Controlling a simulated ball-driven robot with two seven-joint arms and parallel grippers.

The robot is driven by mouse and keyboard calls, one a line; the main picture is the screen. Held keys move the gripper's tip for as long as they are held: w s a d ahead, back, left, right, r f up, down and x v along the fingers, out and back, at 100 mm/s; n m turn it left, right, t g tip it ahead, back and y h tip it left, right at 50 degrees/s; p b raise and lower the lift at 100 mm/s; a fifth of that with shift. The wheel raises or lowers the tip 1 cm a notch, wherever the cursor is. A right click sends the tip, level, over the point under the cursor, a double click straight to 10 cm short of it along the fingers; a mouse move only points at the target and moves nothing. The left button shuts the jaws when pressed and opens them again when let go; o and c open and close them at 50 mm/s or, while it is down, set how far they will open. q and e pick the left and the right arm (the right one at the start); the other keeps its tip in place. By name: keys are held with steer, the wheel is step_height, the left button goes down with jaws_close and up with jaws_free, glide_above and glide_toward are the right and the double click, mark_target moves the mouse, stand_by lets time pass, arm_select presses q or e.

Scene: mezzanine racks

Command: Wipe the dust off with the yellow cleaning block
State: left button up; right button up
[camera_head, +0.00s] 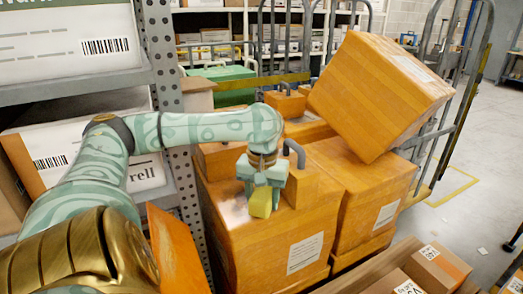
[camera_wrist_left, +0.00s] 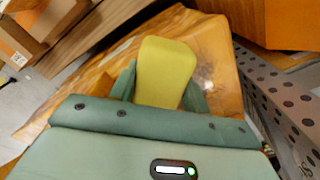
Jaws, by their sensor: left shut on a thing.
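My left gripper (camera_head: 262,188) reaches in from the left over the near orange box (camera_head: 265,255). It is shut on the yellow cleaning block (camera_head: 261,204), which points downward over the box top. In the left wrist view the yellow block (camera_wrist_left: 166,68) sticks out between the two green fingers. A pale, dusty-looking patch (camera_head: 233,211) lies on the box top, just left of the block. I cannot tell whether the block touches the surface. My right gripper is not in view.
A grey perforated rack post (camera_head: 165,60) and shelves stand close on the left. A grey handle (camera_head: 294,153) rises right behind the gripper. A tilted orange box (camera_head: 380,95) leans on the stack at right. Cartons (camera_head: 437,268) lie at lower right. Open floor is farther right.

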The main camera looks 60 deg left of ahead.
arm_select(q)
steer(key=shift+f, duration=1)
stand_by(0.5)
